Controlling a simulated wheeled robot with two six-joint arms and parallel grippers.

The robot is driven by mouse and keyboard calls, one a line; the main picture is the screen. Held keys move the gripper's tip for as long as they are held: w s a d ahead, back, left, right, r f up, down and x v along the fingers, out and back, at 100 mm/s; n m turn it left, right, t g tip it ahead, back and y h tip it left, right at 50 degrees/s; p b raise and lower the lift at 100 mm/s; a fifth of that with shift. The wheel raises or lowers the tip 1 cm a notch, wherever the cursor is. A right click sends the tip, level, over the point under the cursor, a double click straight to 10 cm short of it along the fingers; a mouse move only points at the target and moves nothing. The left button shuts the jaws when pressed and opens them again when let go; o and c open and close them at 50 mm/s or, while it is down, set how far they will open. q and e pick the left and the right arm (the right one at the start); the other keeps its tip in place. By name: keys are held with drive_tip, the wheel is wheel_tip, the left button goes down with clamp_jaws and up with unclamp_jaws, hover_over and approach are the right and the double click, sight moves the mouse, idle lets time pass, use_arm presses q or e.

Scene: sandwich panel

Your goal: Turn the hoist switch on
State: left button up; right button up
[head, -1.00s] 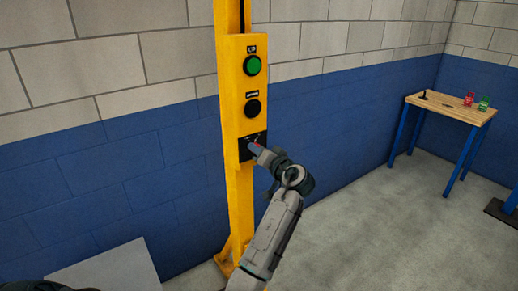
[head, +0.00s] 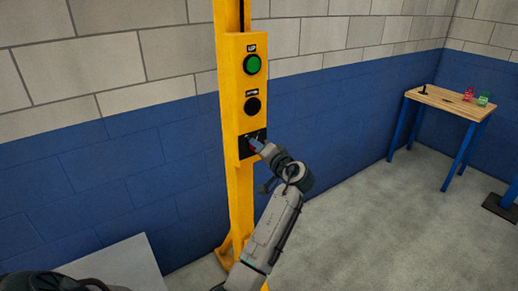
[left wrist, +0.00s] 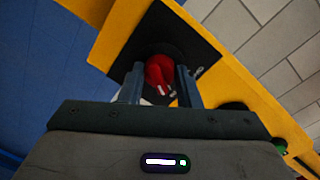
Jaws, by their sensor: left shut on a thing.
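The yellow control panel (head: 234,92) stands on a yellow post in front of the wall. The hoist switch is a red knob (left wrist: 160,72) on a black plate (left wrist: 150,38) at the panel's lower end. The plate also shows in the head view (head: 246,153). My left gripper (head: 254,144) reaches the plate from the lower right. In the left wrist view its two fingers (left wrist: 160,82) are on either side of the red knob, shut on it. The fingers and the gripper body hide part of the knob. My right gripper is not in view.
Above the switch are a green button (head: 252,64) marked UP and a black button (head: 253,106). A wooden-topped table (head: 447,101) with small red and green items stands at the right. The floor (head: 380,230) between is clear. A pale slab (head: 115,265) is at lower left.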

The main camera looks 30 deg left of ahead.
use_arm(q)
drive_tip(key=o, duration=1)
drive_tip(key=shift+d, duration=0.1)
drive_tip(key=b+v, duration=0.3)
drive_tip(key=v, duration=0.7)
drive_tip(key=shift+s+d+b, duration=0.25)
drive_tip(key=shift+d+b, duration=0.05)
drive_tip(key=shift+b, duration=0.1)
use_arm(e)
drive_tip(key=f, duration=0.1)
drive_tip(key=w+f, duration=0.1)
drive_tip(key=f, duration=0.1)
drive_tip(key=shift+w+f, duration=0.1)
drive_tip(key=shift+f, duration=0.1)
use_arm(q)
drive_tip(key=shift+f, duration=0.1)
